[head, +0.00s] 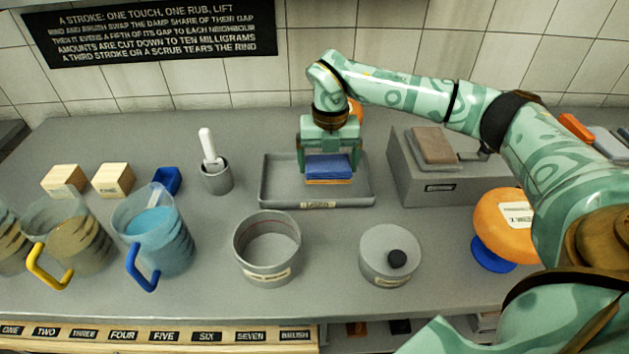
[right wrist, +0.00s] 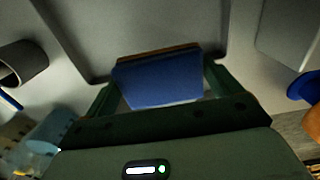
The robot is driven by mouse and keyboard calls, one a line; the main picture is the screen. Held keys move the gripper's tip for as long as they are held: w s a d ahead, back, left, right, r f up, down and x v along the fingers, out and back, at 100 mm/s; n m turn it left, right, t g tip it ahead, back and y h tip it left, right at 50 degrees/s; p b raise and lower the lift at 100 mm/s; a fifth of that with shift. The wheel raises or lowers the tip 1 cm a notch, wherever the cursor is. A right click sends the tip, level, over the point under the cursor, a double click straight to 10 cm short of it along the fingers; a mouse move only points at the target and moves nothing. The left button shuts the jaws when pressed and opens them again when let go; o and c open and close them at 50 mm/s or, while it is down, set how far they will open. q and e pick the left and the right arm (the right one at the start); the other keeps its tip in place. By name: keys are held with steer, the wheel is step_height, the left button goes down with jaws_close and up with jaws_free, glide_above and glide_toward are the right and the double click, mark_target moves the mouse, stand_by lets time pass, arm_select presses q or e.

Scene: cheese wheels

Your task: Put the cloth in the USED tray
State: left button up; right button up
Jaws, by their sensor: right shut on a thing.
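A folded blue cloth (head: 331,167) is between the fingers of my right gripper (head: 329,160), which is shut on it. It also shows in the right wrist view (right wrist: 160,84). An orange-brown layer (head: 330,181) shows along its lower edge; I cannot tell whether it is part of the same cloth or a separate piece. The cloth is over the grey tray (head: 276,197), inside its rim as seen from the head; whether it touches the floor is unclear. The label on the tray's front is too small to read surely. My left gripper is not in view.
A grey block with a brown pad (head: 434,146) stands right of the tray. A grey cup with a white-handled tool (head: 216,178) stands left. In front are an open round pot (head: 268,262) and a lidded pot (head: 389,268). Jugs (head: 155,240) stand left, an orange wheel (head: 503,222) right.

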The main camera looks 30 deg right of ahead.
steer(key=b, duration=0.1)
glide_above(316, 189)
steer(key=f, duration=0.4)
steer(key=shift+s+f, duration=0.15)
steer(key=shift+s, duration=0.05)
step_height(316, 189, down, 4)
steer(key=shift+w+r+b, duration=0.1)
steer(key=shift+r+b, duration=0.15)
steer(key=shift+b, duration=0.5)
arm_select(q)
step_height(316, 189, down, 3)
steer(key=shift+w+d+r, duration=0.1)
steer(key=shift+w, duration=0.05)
arm_select(e)
steer(key=shift+r, duration=0.1)
steer(key=o, duration=0.6)
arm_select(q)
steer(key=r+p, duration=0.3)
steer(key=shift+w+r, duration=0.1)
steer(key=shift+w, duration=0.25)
arm_select(e)
step_height(316, 189, up, 12)
steer(key=shift+r, duration=0.1)
